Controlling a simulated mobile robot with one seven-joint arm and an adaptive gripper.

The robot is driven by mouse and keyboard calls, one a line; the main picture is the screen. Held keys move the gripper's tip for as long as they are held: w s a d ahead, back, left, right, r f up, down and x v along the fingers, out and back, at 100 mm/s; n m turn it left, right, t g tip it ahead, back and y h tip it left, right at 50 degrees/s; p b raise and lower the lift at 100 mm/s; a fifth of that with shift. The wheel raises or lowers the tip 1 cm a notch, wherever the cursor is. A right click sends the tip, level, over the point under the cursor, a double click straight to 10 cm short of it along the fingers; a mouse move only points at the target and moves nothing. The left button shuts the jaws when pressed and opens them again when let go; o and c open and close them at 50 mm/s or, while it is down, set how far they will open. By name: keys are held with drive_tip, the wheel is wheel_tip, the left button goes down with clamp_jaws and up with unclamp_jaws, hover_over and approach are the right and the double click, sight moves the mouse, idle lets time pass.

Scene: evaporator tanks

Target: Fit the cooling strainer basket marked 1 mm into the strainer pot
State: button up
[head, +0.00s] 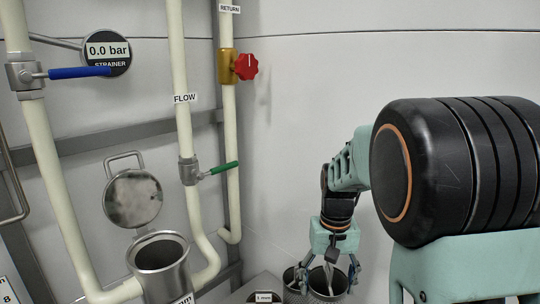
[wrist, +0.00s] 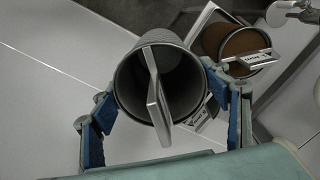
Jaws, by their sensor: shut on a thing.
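My gripper (head: 335,266) is shut on a grey cylindrical strainer basket (head: 328,288), one finger on each side of its rim. In the wrist view the basket (wrist: 186,88) is open towards me, its inside is dark and empty-looking, and a flat metal handle (wrist: 156,88) spans its mouth. I cannot read a size mark on this basket. A tag reading 1 mm (head: 263,297) shows at the bottom edge of the head view. The strainer pot (head: 160,252) stands open at lower left, apart from my gripper, with a partly cut-off label.
The pot's round lid (head: 132,198) is raised behind it. A second basket with a brown inside (wrist: 222,42) sits close beside the held one. Pipes with a blue handle (head: 80,72), green handle (head: 222,168) and red knob (head: 245,67) stand around the pot. A gauge (head: 107,52) reads 0.0 bar.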

drive_tip(key=r+p, duration=0.5)
drive_tip(key=p, duration=0.2)
drive_tip(key=s+r+p, duration=0.1)
drive_tip(key=r+p, duration=0.4)
drive_tip(key=p, duration=0.2)
drive_tip(key=r+p, duration=0.6)
drive_tip(key=p, duration=0.1)
drive_tip(key=shift+s+p, duration=0.3)
drive_tip(key=shift+s, duration=0.05)
drive_tip(key=r+p, duration=0.1)
drive_tip(key=p, duration=0.2)
drive_tip(key=shift+s+r, duration=0.25)
drive_tip(key=shift+r, duration=0.15)
drive_tip(key=shift+d, duration=0.1)
